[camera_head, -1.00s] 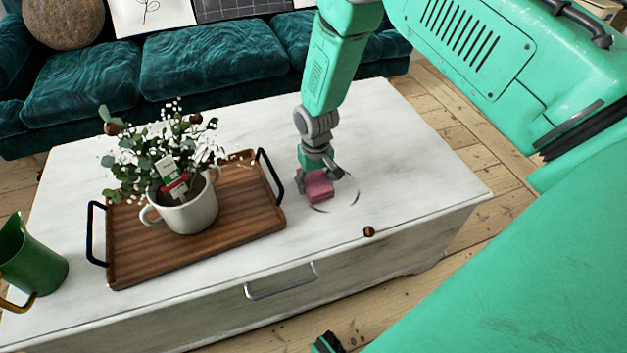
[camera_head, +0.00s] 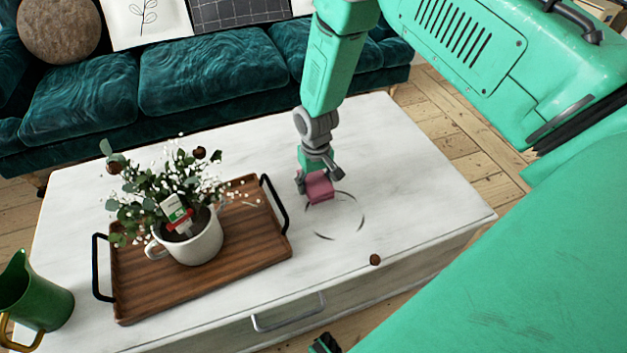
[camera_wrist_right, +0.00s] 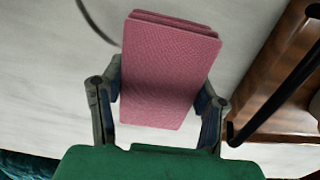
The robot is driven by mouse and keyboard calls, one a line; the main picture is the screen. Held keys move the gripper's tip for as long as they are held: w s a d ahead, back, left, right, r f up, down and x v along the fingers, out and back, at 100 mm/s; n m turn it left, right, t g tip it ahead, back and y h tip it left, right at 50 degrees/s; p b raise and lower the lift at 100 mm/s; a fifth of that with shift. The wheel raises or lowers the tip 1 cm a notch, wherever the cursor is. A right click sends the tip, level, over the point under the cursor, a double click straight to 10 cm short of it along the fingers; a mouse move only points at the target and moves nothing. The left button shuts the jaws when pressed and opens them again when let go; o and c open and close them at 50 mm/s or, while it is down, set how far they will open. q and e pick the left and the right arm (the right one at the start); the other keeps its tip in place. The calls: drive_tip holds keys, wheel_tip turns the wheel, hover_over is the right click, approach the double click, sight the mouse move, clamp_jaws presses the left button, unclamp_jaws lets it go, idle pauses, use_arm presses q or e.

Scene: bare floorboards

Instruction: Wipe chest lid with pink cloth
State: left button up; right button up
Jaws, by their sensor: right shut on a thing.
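The white chest (camera_head: 400,165) stands in front of me with its lid shut. The folded pink cloth (camera_head: 320,188) is at the lid, right of the tray; I cannot tell how firmly it presses on the surface. My right gripper (camera_head: 318,174) is shut on the cloth from above. The right wrist view shows the cloth (camera_wrist_right: 168,75) between the two fingers (camera_wrist_right: 160,108). A broken dark ring mark (camera_head: 361,224) shows on the lid just in front of the cloth. My left gripper is not in view.
A wooden tray (camera_head: 140,300) with black handles holds a white pot (camera_head: 195,243) of flowers. A green pitcher (camera_head: 40,295) stands at the left. A small brown ball (camera_head: 375,260) lies near the front edge. A teal sofa (camera_head: 200,75) is behind.

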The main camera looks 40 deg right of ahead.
sight(315, 180)
drive_tip(key=shift+r+p, duration=1.45)
drive_tip(key=shift+r, duration=0.5)
